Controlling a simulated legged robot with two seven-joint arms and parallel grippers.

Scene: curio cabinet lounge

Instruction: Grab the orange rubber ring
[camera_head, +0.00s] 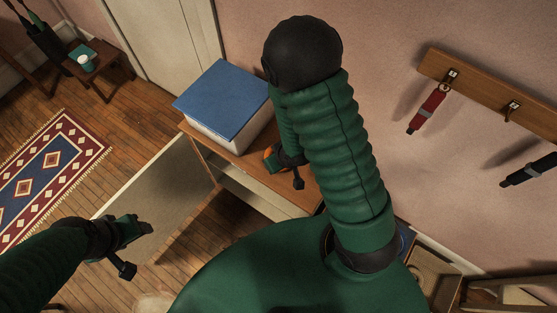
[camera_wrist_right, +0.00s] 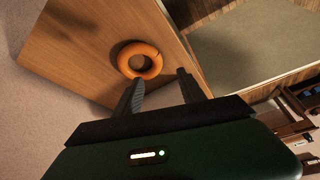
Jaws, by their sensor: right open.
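The orange rubber ring (camera_wrist_right: 122,62) lies flat on the wooden cabinet top (camera_wrist_right: 85,40) in the right wrist view, just beyond my fingertips. My right gripper (camera_wrist_right: 161,77) is open and empty, with its two fingers apart and pointing towards the ring. In the head view a small orange patch of the ring (camera_head: 268,154) shows at my right gripper (camera_head: 283,162); my forearm hides much of that area. My left gripper (camera_head: 142,228) is at the lower left, away from the ring; its finger gap is not clear.
A large white box with a blue top (camera_head: 228,98) stands on the cabinet beside my right forearm. A cabinet door (camera_head: 160,190) stands open below, near my left gripper. A wall rack (camera_head: 490,90) with hanging items is at the right. A patterned rug (camera_head: 45,170) lies at the left.

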